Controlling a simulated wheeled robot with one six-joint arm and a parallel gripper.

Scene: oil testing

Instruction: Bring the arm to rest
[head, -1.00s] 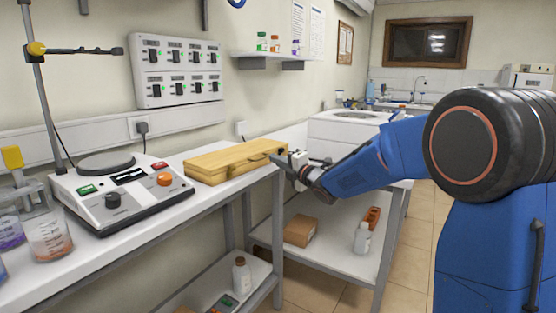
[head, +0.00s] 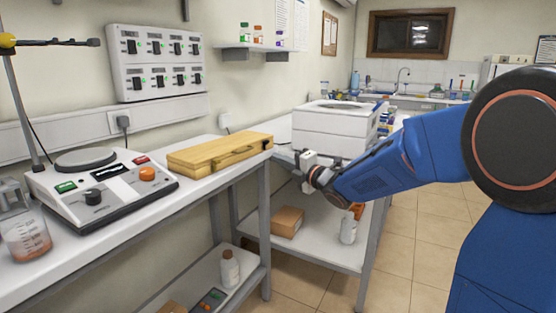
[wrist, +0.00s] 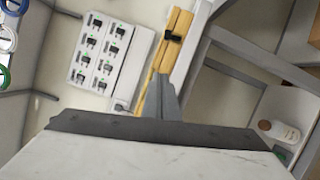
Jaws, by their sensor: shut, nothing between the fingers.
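My gripper (head: 304,168) is shut and empty at the end of my blue arm. In the head view it hangs to the right of the wooden case, in front of the white box-shaped machine (head: 328,130). In the wrist view the shut fingers (wrist: 168,98) point up the picture toward the wooden case (wrist: 177,35). The fingertips are small and partly hidden in the head view.
The wooden case (head: 220,152) lies on the left bench beside a hot-plate device (head: 98,188) and a beaker (head: 27,238). A cardboard box (head: 287,222) and a white bottle (head: 348,228) stand on the lower shelf. Tiled floor (head: 425,240) is clear at right.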

